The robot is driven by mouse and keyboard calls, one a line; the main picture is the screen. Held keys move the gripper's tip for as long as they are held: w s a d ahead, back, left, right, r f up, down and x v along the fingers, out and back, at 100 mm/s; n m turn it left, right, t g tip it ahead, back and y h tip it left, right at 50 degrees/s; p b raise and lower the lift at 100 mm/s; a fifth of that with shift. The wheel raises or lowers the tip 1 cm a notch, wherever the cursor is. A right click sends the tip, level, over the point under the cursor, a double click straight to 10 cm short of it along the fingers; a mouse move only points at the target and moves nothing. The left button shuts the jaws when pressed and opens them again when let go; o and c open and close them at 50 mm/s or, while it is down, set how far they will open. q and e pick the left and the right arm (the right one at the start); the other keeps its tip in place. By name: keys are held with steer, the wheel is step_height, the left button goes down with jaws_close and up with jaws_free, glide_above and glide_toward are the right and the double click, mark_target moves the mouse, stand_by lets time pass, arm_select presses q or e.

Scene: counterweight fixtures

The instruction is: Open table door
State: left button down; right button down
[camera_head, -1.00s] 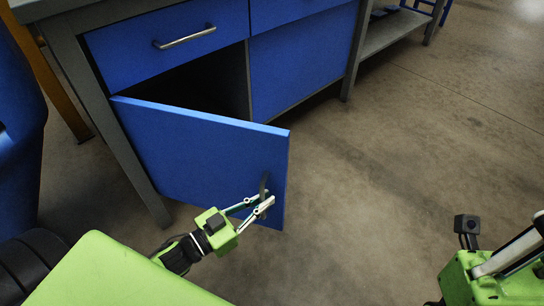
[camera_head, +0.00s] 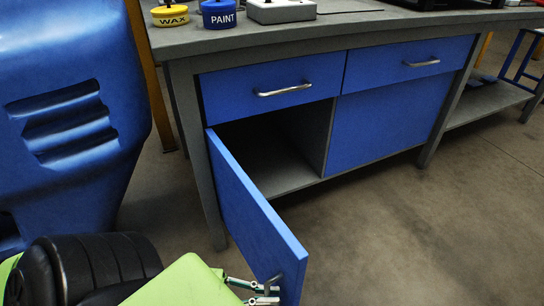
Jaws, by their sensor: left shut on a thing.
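The blue table door (camera_head: 253,218) is hinged at its left edge on the grey table's leg and stands swung out toward me, wide open. Behind it the dark, empty-looking compartment (camera_head: 274,153) shows, with a grey floor. My left gripper (camera_head: 268,290) is at the lower right of the door, shut on the door's handle (camera_head: 275,278) near its free edge. My left arm partly hides the gripper's base. My right gripper is not in this view.
The grey workbench (camera_head: 330,33) carries a yellow WAX tin (camera_head: 170,18), a blue PAINT tin (camera_head: 219,16) and a white box (camera_head: 281,11). Two blue drawers are shut above. A blue body panel (camera_head: 70,110) stands at left. The floor at right is clear.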

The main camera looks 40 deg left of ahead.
arm_select(q)
steer(key=shift+f, duration=0.15)
steer(key=c, duration=2.4)
jaws_free()
steer(key=shift+s, duration=0.1)
steer(key=v, duration=1.2)
